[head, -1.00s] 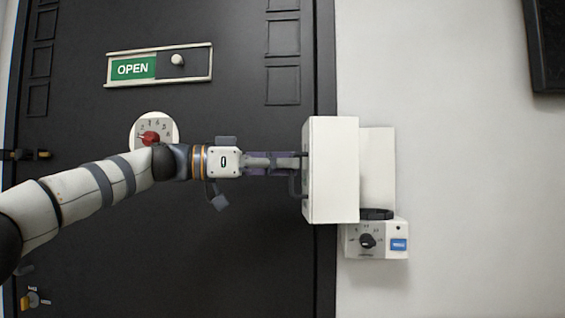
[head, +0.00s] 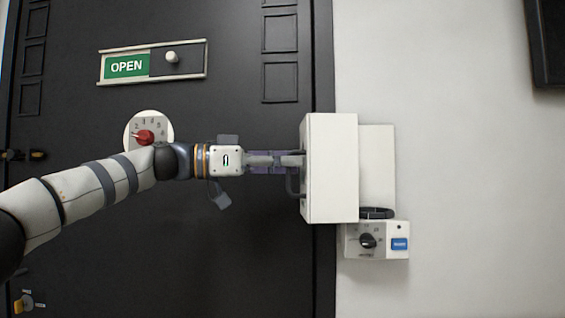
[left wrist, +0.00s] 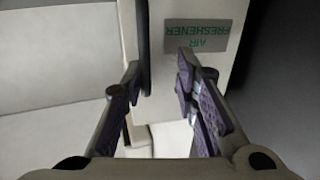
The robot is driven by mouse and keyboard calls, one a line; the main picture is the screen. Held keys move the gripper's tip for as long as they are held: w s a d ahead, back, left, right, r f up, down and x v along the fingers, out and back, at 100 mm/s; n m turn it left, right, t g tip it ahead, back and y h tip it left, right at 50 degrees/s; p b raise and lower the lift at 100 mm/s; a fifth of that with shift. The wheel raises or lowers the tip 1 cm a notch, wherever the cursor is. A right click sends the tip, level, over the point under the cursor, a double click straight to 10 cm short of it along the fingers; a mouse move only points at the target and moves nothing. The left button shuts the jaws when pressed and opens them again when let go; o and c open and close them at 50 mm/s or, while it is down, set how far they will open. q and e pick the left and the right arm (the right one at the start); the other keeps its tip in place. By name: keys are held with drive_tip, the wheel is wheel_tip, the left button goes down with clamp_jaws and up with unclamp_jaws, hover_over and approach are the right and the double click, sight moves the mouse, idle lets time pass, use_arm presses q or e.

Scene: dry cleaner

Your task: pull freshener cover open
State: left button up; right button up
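The white freshener cover (head: 330,168) stands out from the wall beside the dark door, in front of a flat white back part (head: 378,160). My left gripper (head: 298,160) reaches in from the left and meets the cover's left side; its fingertips are partly hidden there. In the left wrist view its two fingers (left wrist: 160,85) are apart, on either side of the cover's edge and a dark upright strip (left wrist: 143,50). A gap shows beside the right finger. An upside-down "AIR FRESHENER" label (left wrist: 197,36) shows on the cover (left wrist: 165,90). My right gripper is not in view.
Below the cover is a small box with a black dial (head: 367,241) and a blue label. The door carries an OPEN sign (head: 152,63) and a red knob (head: 145,137) behind my left arm. A dark frame (head: 548,45) hangs upper right. The wall right of the cover is bare.

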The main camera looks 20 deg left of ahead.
use_arm(q)
drive_tip(key=v, duration=1.2)
drive_tip(key=shift+s+a, duration=0.15)
drive_tip(key=shift+a, duration=0.05)
